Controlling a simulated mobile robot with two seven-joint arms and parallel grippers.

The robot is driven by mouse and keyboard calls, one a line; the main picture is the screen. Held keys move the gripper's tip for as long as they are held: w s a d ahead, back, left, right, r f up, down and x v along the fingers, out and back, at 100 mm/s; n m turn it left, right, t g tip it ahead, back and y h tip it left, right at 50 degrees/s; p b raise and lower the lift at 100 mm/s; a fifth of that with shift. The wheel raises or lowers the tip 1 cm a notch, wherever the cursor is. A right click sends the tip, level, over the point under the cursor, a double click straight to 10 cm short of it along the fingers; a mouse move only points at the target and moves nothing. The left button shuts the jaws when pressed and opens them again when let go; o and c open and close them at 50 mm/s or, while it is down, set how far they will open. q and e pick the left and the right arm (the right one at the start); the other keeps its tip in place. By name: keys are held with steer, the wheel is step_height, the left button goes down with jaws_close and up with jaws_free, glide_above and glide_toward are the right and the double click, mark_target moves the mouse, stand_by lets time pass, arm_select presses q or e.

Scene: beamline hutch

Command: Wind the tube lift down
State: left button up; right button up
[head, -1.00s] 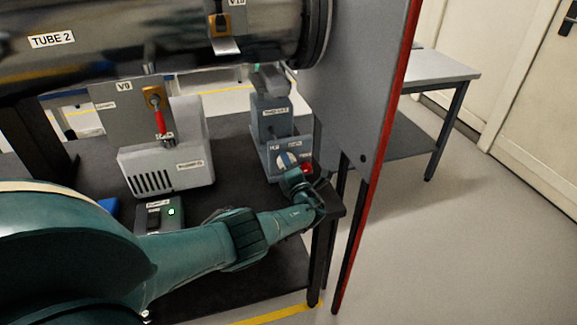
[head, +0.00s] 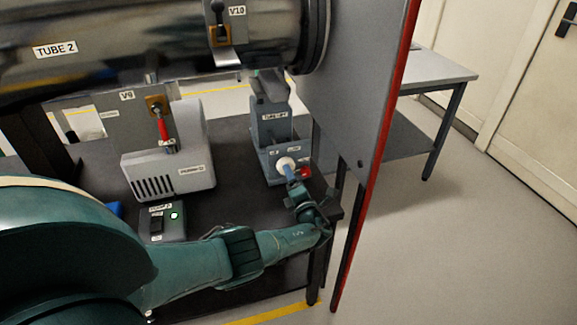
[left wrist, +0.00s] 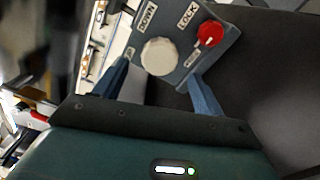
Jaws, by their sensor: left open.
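The tube lift (head: 271,120) is a blue-grey post on the dark table, under the right end of the tube marked TUBE 2 (head: 150,35). On its lower box is a round white knob (head: 286,162), with a red knob (head: 305,173) to its right. In the left wrist view the white knob (left wrist: 160,57) sits near the label DOWN, and the red knob (left wrist: 209,34) near LOCK. My left gripper (head: 291,175) is open in front of the white knob. Its two blue fingers stand apart, either side of the knob in the wrist view. Contact cannot be told.
A red-edged grey panel (head: 350,110) stands close to the right of the lift. A light grey pump (head: 168,165) and a switch box (head: 160,223) sit to the left. Valve V9 (head: 160,118) has a red handle. The floor at right is clear.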

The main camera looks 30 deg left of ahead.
arm_select(q)
steer(key=p+v, duration=0.2)
steer(key=v, duration=0.6)
steer(key=shift+s, duration=0.1)
steer(key=shift+s+d+f, duration=0.1)
steer(key=shift+s, duration=0.05)
steer(key=s+d+f+n+g+h, duration=0.2)
steer(key=s+n+g, duration=0.1)
steer(key=s+n, duration=0.35)
steer(key=s+d+f+n+g+h, duration=0.25)
steer(key=s+n, duration=0.25)
steer(key=n, duration=0.3)
steer(key=s+d+f+n+g+h, duration=0.2)
steer(key=s+n, duration=0.4)
steer(key=n, duration=0.1)
steer(key=s+d+r+n+h, duration=0.2)
steer(key=s+r+n+h, duration=0.6)
steer(key=s+r+n, duration=0.8)
steer(key=w+d+f+t+h, duration=0.2)
steer(key=w+d+f+t, duration=0.3)
steer(key=f, duration=0.6)
steer(key=shift+w+d+t, duration=0.25)
steer(key=shift+w+t, duration=0.3)
steer(key=shift+w, duration=0.5)
